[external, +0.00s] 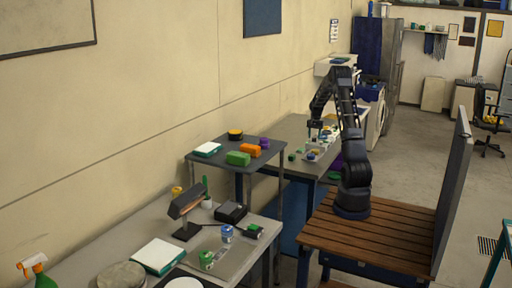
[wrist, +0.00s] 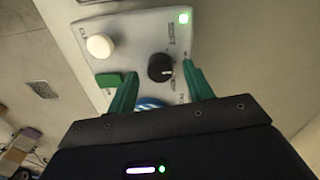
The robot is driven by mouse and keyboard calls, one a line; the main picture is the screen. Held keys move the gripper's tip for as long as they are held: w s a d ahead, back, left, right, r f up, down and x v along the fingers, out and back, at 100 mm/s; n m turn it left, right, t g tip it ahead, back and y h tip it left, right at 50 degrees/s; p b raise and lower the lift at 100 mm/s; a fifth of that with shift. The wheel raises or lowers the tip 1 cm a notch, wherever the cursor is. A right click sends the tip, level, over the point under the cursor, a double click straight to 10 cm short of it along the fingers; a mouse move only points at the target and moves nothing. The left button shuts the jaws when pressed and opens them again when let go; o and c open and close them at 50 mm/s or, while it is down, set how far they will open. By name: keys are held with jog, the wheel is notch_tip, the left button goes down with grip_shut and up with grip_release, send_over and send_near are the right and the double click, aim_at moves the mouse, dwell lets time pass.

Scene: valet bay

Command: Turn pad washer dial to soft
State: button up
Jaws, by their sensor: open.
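In the wrist view a light grey control panel (wrist: 130,50) carries a black round dial (wrist: 161,67) with a pale pointer mark. My gripper (wrist: 160,75) is open, with one green fingertip on each side of the dial in the picture. I cannot tell whether the fingers touch it. In the external view my gripper (external: 320,127) points down over the far grey table (external: 287,127); the dial cannot be made out there.
A raised shelf (external: 208,163) with coloured blocks and a cluttered front bench (external: 95,262) stand nearer the camera.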

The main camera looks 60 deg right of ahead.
jog(key=shift+f, duration=0.55)
jog(key=c, duration=1)
jog(key=shift+o, duration=0.2)
jog(key=shift+n, duration=0.4)
jog(key=n, duration=0.4)
jog(key=shift+n, duration=0.3)
jog(key=n, duration=0.5)
jog(key=shift+r+n, duration=0.1)
jog(key=shift+n, duration=0.3)
